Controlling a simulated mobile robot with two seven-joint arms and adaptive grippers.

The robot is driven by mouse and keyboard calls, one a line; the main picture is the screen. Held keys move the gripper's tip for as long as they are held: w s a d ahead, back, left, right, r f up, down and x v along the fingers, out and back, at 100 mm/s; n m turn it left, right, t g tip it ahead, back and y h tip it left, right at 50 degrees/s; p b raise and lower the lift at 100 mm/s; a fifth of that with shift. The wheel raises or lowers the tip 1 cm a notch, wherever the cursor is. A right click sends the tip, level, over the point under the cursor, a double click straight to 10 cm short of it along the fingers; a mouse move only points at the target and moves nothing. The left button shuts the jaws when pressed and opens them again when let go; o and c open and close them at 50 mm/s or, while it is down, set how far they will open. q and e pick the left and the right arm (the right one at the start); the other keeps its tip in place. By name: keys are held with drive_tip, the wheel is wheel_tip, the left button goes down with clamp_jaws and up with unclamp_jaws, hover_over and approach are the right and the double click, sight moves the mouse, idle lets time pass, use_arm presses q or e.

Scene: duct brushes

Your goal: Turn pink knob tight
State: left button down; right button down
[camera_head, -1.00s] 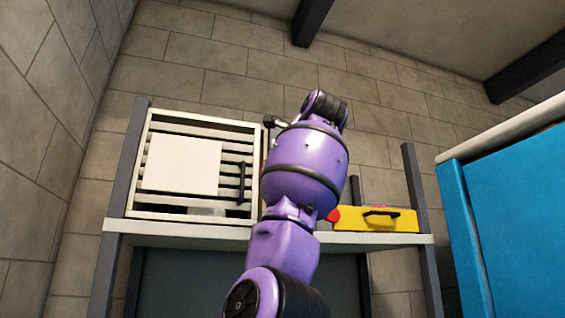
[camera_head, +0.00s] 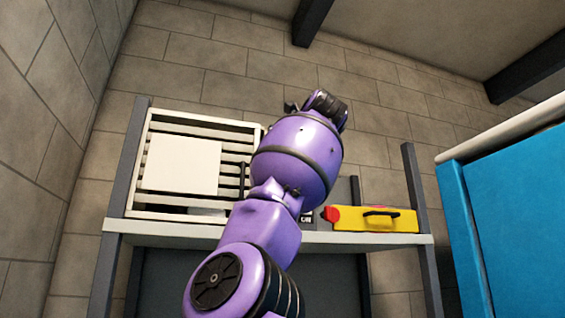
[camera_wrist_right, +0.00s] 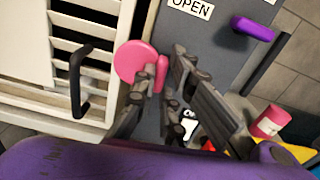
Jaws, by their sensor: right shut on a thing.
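The pink knob (camera_wrist_right: 132,62) shows in the right wrist view as a round disc with a raised pink grip beside it, next to the slatted white door. My right gripper (camera_wrist_right: 163,80) has its fingers on either side of the raised grip and is shut on it. Part of the knob is hidden behind the near finger. In the head view my purple right arm covers the knob and the gripper. My left gripper is in neither view.
A white slatted cabinet (camera_head: 133,200) with a black handle (camera_wrist_right: 77,80) stands on a shelf (camera_head: 170,231). A yellow case (camera_head: 350,222) sits to the right. An OPEN label (camera_wrist_right: 190,8) and a purple handle (camera_wrist_right: 253,28) are near the knob. A blue cabinet (camera_head: 510,220) stands far right.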

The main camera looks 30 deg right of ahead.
drive_tip(key=shift+w+f+m, duration=0.1)
drive_tip(key=shift+m, duration=0.5)
drive_tip(key=c, duration=1.8)
unclamp_jaws()
drive_tip(key=v, duration=1.2)
